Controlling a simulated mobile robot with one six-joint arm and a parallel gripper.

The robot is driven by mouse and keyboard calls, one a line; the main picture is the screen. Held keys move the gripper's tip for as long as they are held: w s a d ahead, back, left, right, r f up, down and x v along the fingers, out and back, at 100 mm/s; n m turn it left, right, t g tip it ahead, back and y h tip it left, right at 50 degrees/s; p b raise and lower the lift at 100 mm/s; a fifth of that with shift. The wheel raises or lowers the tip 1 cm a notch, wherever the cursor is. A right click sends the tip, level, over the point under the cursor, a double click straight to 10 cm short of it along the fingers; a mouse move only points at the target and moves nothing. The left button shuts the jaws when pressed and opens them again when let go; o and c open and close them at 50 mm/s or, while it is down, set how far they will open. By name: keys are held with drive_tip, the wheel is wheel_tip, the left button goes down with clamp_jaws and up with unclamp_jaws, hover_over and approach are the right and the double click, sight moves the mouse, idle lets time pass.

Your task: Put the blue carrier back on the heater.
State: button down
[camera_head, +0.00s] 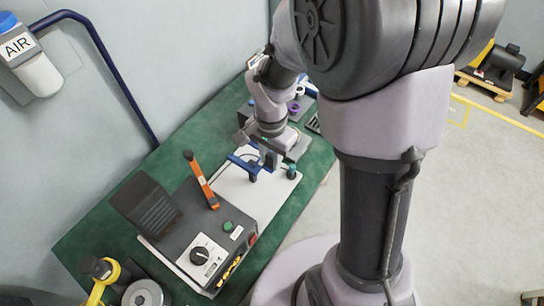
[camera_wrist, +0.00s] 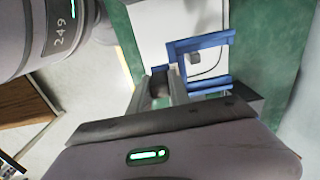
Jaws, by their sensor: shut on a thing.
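The blue carrier (camera_head: 243,163) is an open blue frame at my gripper (camera_head: 268,158), over the white plate (camera_head: 232,192). In the wrist view the carrier (camera_wrist: 205,84) shows as blue bars beyond the fingers of my gripper (camera_wrist: 170,88), with a small grey block and thin wire inside the frame. My gripper is shut on the carrier; the exact grip is partly hidden. The white plate joins a dark control box (camera_head: 187,225) with a knob, a green button and an orange-handled lever (camera_head: 200,180); I cannot tell for sure which part is the heater. Whether the carrier touches the plate is unclear.
A dark tilted panel (camera_head: 146,208) stands left of the control box. A yellow-handled tool (camera_head: 104,276) and a round metal part (camera_head: 146,294) are at the near left. Small items, one purple (camera_head: 294,107), sit behind my gripper. The green table (camera_head: 95,225) has bare room along the wall.

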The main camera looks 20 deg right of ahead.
drive_tip(key=shift+f, duration=0.65)
drive_tip(key=shift+f, duration=0.1)
drive_tip(key=shift+f+b, duration=5.25)
drive_tip(key=shift+f, duration=0.3)
drive_tip(key=shift+f+b, duration=0.55)
drive_tip(key=c, duration=1.1)
unclamp_jaws()
wheel_tip(320, 180, up, 11)
drive_tip(key=p, duration=0.9)
drive_tip(key=shift+r, duration=0.15)
